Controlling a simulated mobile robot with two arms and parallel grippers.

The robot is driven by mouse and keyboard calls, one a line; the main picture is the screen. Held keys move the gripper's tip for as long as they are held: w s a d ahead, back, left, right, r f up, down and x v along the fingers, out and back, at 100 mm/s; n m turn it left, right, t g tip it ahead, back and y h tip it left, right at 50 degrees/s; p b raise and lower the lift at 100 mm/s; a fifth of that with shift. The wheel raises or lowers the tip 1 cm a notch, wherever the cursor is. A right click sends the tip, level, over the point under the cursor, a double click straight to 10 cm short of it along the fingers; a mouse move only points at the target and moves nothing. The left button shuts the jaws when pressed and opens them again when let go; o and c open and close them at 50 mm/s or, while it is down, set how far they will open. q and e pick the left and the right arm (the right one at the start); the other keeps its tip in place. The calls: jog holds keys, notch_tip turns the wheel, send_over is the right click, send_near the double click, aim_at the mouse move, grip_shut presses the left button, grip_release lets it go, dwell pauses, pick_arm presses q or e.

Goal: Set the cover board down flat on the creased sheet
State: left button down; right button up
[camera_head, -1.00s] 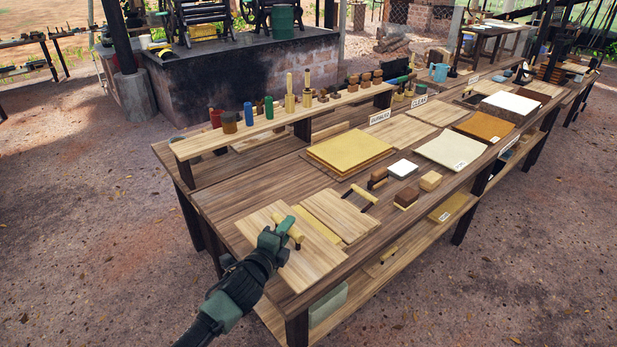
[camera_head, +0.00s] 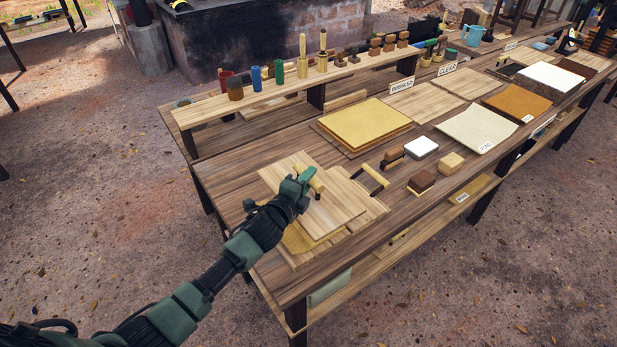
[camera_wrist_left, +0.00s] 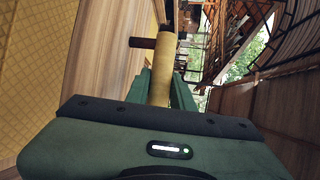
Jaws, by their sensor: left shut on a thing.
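My left gripper (camera_head: 307,181) is shut on the pale wooden handle (camera_head: 316,184) of the cover board (camera_head: 335,212), a light wooden board near the table's left end. The board looks roughly level and hides much of what is below it. A yellow textured sheet, apparently the creased sheet (camera_head: 299,239), shows past its front-left edge. Whether board and sheet touch, I cannot tell. In the left wrist view the handle (camera_wrist_left: 161,82) is between the fingers, with the board's wood (camera_wrist_left: 100,55) beside it and the quilted yellow sheet (camera_wrist_left: 35,75) at left. My right gripper is not in view.
Another pale board (camera_head: 365,208) lies partly under the cover board's right side. A raised shelf (camera_head: 290,91) with cups and tools runs along the back.

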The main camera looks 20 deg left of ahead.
pick_arm(q)
jog(key=shift+w+f+b, duration=0.2)
jog(key=shift+f+b, duration=0.95)
jog(key=shift+f, duration=0.1)
jog(key=shift+f+b, duration=0.35)
notch_tip(320, 180, down, 4)
jog(key=b, duration=0.3)
jog(key=shift+f, duration=0.1)
jog(key=shift+f+b, duration=0.45)
jog(key=shift+b, duration=0.1)
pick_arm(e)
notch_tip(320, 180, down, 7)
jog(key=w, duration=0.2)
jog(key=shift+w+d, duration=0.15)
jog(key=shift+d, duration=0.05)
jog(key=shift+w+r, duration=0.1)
pick_arm(q)
jog(key=shift+f+b, duration=0.3)
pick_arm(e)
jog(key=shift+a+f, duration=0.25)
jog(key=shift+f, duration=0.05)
pick_arm(q)
jog(key=c, duration=1.1)
grip_release()
jog(key=shift+c, duration=0.2)
jog(key=shift+s, duration=0.1)
